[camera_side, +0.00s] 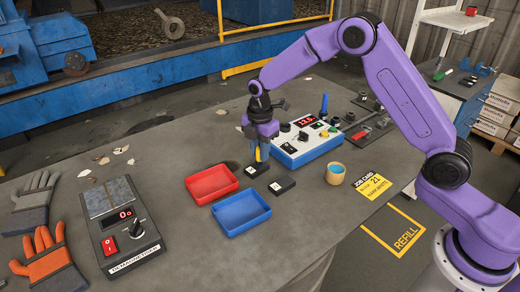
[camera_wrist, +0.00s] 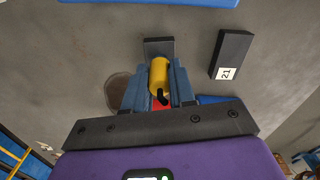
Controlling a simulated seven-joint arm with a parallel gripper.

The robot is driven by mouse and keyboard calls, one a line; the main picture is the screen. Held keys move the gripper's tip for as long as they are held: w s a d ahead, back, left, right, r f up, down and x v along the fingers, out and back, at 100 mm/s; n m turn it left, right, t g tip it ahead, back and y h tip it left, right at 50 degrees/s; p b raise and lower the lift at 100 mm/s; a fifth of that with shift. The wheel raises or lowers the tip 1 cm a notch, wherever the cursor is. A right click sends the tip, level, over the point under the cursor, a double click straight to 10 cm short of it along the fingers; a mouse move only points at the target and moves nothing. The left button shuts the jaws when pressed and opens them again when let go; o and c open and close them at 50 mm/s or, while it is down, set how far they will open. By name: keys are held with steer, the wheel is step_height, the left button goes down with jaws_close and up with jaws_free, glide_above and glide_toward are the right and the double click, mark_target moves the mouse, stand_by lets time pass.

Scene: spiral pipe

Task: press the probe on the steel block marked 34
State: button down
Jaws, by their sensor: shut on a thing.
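My gripper (camera_side: 257,155) is shut on a yellow probe, which points down. The probe (camera_wrist: 159,78) also shows between the blue fingers in the wrist view. One dark steel block (camera_side: 258,171) lies right under the probe tip. It partly shows in the wrist view (camera_wrist: 159,46), its label hidden there. I cannot tell whether the tip touches it. A second dark block (camera_side: 283,186) lies just right and nearer in the side view. A block (camera_wrist: 231,53) marked 21 lies to the right in the wrist view. I cannot read a 34 on any block.
A red tray (camera_side: 211,182) and a blue tray (camera_side: 241,225) lie close by. A white-and-blue meter box (camera_side: 305,148) with a lit red display stands behind the blocks. A demagnetiser (camera_side: 122,222) and gloves (camera_side: 48,255) are left.

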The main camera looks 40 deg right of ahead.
steer(key=shift+f, duration=0.55)
stand_by(1.2)
steer(key=shift+r, duration=3.6)
steer(key=shift+d, duration=0.1)
